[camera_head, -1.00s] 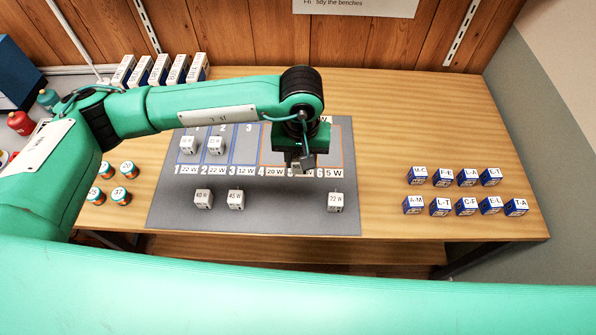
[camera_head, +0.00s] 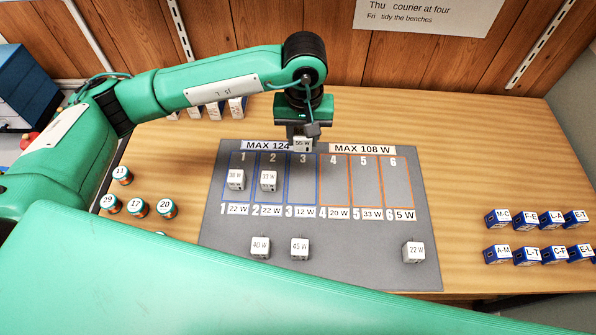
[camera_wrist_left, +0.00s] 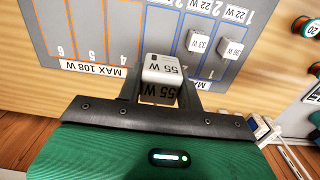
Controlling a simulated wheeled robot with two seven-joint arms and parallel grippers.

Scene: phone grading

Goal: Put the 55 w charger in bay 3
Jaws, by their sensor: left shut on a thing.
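The white 55 W charger (camera_head: 301,144) is between the fingers of my left gripper (camera_head: 300,133), which is shut on it. In the head view it is over the far edge of the grey mat (camera_head: 335,250), at the top of bay 3 (camera_head: 302,180). Bay 3 is outlined in blue, and what shows of it is empty. In the left wrist view the charger (camera_wrist_left: 161,72) shows its 55 W label, held at the fingertips. Whether it touches the mat I cannot tell. My right gripper is not in view.
Bays 1 and 2 hold one charger (camera_head: 236,180) and a 33 W charger (camera_head: 268,181). Orange bays 4, 5 and 6 (camera_head: 365,185) look empty. Chargers marked 40 W (camera_head: 260,247), 45 W (camera_head: 299,249) and 22 W (camera_head: 413,252) stand on the mat's near part. Blue-and-white boxes (camera_head: 497,219) stand at right.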

